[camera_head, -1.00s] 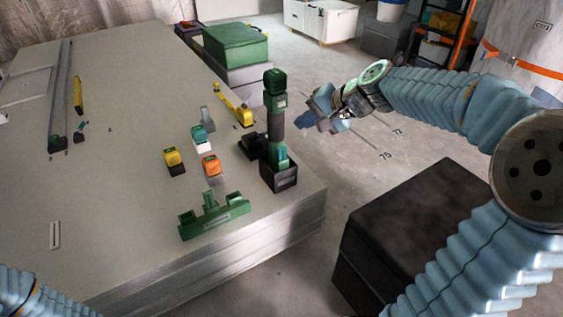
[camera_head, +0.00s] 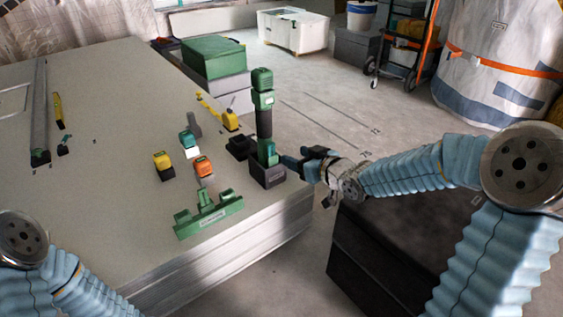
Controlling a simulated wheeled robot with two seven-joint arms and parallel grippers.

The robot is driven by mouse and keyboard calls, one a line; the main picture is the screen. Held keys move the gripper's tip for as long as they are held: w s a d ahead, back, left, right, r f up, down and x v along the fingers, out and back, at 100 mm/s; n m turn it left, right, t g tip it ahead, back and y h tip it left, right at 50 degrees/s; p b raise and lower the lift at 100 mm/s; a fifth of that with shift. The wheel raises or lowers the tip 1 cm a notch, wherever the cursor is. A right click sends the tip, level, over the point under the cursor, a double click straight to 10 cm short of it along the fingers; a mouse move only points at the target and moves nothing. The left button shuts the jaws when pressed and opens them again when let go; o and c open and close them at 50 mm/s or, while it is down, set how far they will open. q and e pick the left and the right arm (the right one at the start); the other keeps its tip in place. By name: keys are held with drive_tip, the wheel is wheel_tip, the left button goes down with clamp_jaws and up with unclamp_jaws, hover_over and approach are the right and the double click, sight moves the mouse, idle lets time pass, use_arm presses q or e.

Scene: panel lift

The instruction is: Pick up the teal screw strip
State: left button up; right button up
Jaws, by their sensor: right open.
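A small teal piece (camera_head: 270,149), which looks like the screw strip, stands upright in a black open box (camera_head: 268,175) at the stack's right edge. Its lower part is hidden by the box wall. My right gripper (camera_head: 296,160) is open, just right of the box, with its fingers pointing left toward the teal piece. I cannot tell whether a fingertip touches it. My left arm shows at the lower left, but its gripper is out of view.
A green and black tool (camera_head: 263,100) stands upright right behind the teal piece. Yellow (camera_head: 163,165), orange (camera_head: 203,167) and teal-white (camera_head: 189,143) blocks stand to the left. A green bracket (camera_head: 208,214) lies in front. A dark case (camera_head: 385,250) stands on the right.

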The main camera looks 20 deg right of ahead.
drive_tip(key=b, duration=0.1)
approach(272, 145)
drive_tip(key=w+a, duration=0.1)
drive_tip(key=w, duration=0.1)
drive_tip(key=x, duration=0.6)
drive_tip(key=shift+d+f+b, duration=0.15)
drive_tip(key=shift+f+b, duration=0.15)
drive_tip(key=shift+b, duration=0.1)
clamp_jaws()
